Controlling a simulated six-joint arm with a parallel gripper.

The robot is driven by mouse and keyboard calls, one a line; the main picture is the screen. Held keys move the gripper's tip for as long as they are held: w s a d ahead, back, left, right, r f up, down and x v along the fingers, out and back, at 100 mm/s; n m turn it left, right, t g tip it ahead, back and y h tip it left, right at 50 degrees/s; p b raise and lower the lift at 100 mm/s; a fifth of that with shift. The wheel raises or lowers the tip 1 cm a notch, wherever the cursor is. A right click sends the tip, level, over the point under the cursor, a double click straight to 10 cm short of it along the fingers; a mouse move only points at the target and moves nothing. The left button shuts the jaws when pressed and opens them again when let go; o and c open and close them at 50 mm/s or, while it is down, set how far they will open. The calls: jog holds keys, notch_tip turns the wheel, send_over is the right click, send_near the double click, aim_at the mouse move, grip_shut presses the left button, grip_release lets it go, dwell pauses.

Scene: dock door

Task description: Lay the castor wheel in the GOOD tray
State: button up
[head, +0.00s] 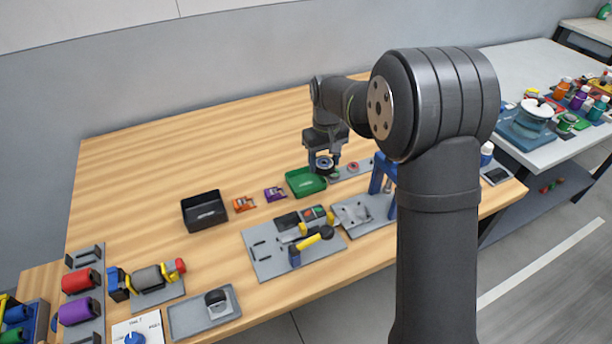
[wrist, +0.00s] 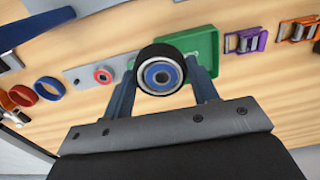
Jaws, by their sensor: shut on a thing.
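My gripper (head: 323,168) is shut on the castor wheel (wrist: 160,74), which has a black tyre, a pale ring and a blue hub. The wheel is held between the two fingertips in the wrist view, its round face toward the camera. In the head view the gripper is low, by the far right side of the green tray (head: 312,189). The green tray also shows in the wrist view (wrist: 207,43), beyond the wheel and partly hidden by it and a finger. I cannot read a GOOD label on it. The gap between wheel and tray is hard to judge.
A black tray (head: 204,214) stands to the left, with orange (head: 243,204) and purple (head: 275,193) buckles between the trays. A grey strip with a red ringed part (head: 352,167) and a blue frame (head: 377,174) are to the right. The table's back left is clear.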

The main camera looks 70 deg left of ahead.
aim_at(306, 184)
jog(key=s+a+f, duration=0.1)
jog(key=s, duration=0.1)
jog(key=s+a+f, duration=0.1)
jog(key=a+f, duration=0.1)
jog(key=shift+s+a, duration=0.2)
jog(key=shift+s, duration=0.2)
jog(key=shift+f, duration=2)
jog(key=shift+f, duration=0.1)
jog(key=shift+f, duration=0.1)
jog(key=o, duration=0.7)
jog(key=shift+o, duration=0.2)
notch_tip(306, 184, up, 12)
jog(key=shift+r, duration=0.2)
